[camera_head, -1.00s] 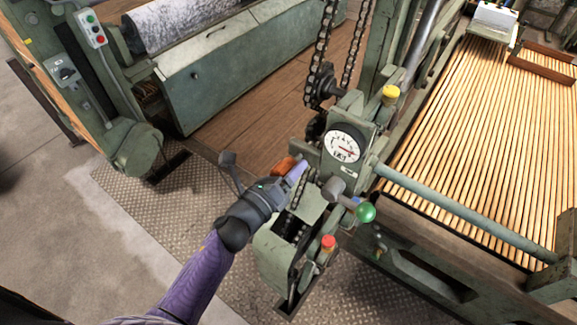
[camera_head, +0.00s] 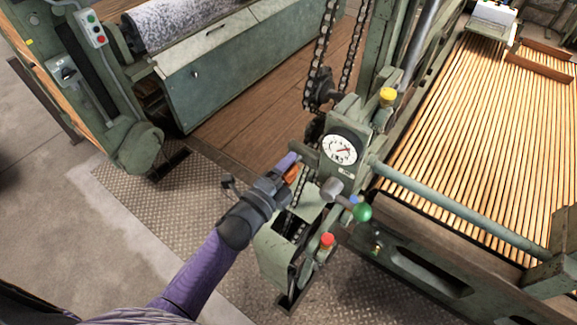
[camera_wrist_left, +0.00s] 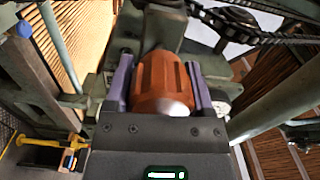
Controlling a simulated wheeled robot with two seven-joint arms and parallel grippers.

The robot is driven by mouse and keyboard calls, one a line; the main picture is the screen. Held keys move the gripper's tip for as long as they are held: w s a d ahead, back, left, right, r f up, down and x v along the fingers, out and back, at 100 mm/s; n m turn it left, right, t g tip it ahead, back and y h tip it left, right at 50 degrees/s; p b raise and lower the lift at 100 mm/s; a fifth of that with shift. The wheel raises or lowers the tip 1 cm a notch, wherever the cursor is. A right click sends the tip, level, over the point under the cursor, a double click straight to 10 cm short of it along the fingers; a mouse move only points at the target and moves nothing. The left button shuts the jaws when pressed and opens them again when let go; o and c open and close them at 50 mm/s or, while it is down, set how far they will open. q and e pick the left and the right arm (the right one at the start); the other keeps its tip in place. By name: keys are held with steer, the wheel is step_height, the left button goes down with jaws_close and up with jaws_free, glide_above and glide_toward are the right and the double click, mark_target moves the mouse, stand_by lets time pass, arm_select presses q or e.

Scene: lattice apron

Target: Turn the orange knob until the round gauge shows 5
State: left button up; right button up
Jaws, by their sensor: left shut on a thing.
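The orange knob (camera_wrist_left: 160,82) sits between the two purple fingers of my left gripper (camera_wrist_left: 160,88) in the left wrist view, with a finger against each side. In the head view the left gripper (camera_head: 287,168) is shut on the knob (camera_head: 291,173), which is mostly covered by the fingers. The round gauge (camera_head: 340,149) has a white face and a red needle, on the green machine head just right of the knob. The needle points to the right and slightly up; its numbers are too small to read. My right gripper is not in view.
A green ball-ended lever (camera_head: 363,212), a red button (camera_head: 327,239) and a yellow cap (camera_head: 387,95) are close to the gauge. A chain (camera_head: 318,60) runs up behind it. A slatted bed (camera_head: 465,140) lies at right; open floor (camera_head: 60,235) lies at left.

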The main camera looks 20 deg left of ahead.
arm_select(q)
steer(key=n+p, duration=0.1)
steer(key=n, duration=0.3)
steer(key=shift+n, duration=0.8)
steer(key=o, duration=1.2)
steer(key=shift+s, duration=0.1)
steer(key=p+v, duration=0.1)
steer(key=v, duration=0.9)
